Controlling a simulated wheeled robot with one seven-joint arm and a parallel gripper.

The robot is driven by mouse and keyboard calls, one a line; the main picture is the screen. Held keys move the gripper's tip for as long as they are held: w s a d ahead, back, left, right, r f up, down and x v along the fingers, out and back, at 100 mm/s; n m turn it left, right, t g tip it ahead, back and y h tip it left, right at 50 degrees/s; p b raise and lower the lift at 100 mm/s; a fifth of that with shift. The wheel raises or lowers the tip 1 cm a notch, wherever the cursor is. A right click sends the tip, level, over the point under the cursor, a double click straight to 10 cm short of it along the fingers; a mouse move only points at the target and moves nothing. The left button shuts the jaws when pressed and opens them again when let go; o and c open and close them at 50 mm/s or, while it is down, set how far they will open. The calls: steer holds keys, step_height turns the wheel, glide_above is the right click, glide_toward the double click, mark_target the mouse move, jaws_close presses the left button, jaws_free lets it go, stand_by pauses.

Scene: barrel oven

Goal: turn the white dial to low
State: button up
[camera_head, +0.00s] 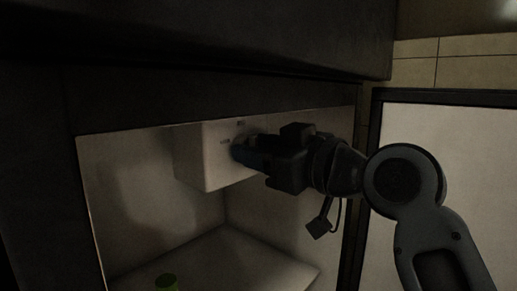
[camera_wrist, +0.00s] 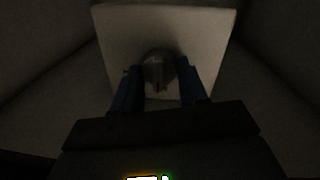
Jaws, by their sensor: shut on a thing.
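The white dial (camera_wrist: 158,68) is a small round knob on the face of a white box (camera_head: 197,158) inside the open compartment. A small reddish mark shows low on the dial in the wrist view. My gripper (camera_head: 240,152) reaches in from the right and is shut on the dial. In the wrist view my two blue fingers (camera_wrist: 158,80) stand on either side of it. In the head view the fingers hide most of the dial. Small dark labels (camera_head: 241,123) show on the box face above and left of the fingers, too small to read.
The compartment floor (camera_head: 235,262) is pale and mostly bare. A dark frame (camera_head: 200,100) runs across the top. An open door (camera_head: 450,150) with a pale inner face stands at the right, behind my arm.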

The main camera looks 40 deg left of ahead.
steer(key=shift+f+b, duration=0.15)
steer(key=shift+b, duration=0.15)
steer(key=shift+f+n+g+y+b, duration=0.1)
steer(key=shift+n+g+y+b, duration=0.1)
steer(key=shift+n+b, duration=3.75)
steer(key=shift+n+g+y+b, duration=0.2)
steer(key=shift+n+b, duration=3.05)
steer(key=shift+b, duration=1.4)
steer(key=o, duration=1.1)
steer(key=shift+c, duration=0.2)
steer(key=shift+d, duration=0.1)
